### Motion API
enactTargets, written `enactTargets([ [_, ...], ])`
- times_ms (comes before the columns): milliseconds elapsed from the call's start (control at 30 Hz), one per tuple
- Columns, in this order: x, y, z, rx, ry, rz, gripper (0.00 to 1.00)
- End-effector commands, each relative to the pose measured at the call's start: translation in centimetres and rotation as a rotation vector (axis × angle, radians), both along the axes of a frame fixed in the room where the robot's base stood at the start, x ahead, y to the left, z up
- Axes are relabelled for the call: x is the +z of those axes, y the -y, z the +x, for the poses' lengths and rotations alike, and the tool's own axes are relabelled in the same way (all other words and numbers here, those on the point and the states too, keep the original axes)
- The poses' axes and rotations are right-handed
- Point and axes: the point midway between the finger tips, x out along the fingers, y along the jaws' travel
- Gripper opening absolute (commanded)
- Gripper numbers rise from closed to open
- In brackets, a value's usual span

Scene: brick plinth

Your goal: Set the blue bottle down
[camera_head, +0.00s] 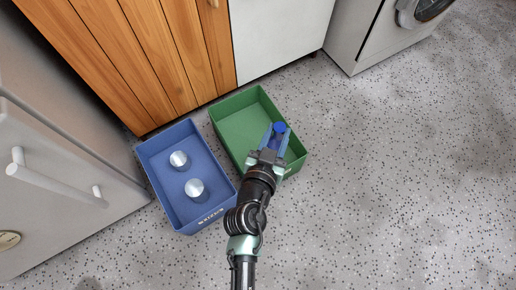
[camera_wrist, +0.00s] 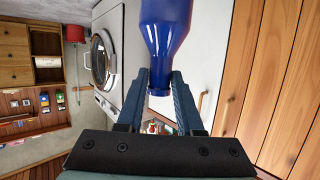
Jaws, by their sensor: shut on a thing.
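The blue bottle (camera_head: 279,128) is in my gripper (camera_head: 272,143), over the near right part of the green bin in the head view. In the wrist view the bottle (camera_wrist: 166,40) shows its body at the top and its neck between the two fingers of my gripper (camera_wrist: 160,88). My gripper is shut on the bottle at the neck. The green bin (camera_head: 231,104) is an open box on the floor and looks empty where I can see into it. My gripper hides part of its near end. I cannot tell how high the bottle is.
A blue bin (camera_head: 157,146) stands left of the green bin and holds two silver cans (camera_head: 179,159). Wooden cabinet doors (camera_head: 140,50), a white panel (camera_head: 275,35) and a washing machine (camera_head: 375,35) stand behind. A fridge (camera_head: 60,170) is at the left. The floor at the right is clear.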

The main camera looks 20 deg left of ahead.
Motion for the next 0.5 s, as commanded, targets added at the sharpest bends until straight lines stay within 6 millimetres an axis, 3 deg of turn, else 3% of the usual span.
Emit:
enactTargets([
  [33, -3.4, -1.3, 0.8, 0.012, 0.003, 0.000, 0.00],
  [200, -8.1, -4.4, 2.5, 0.039, 0.009, -0.006, 0.00],
  [500, -11.4, -7.0, 3.8, 0.064, 0.018, -0.016, 0.00],
])
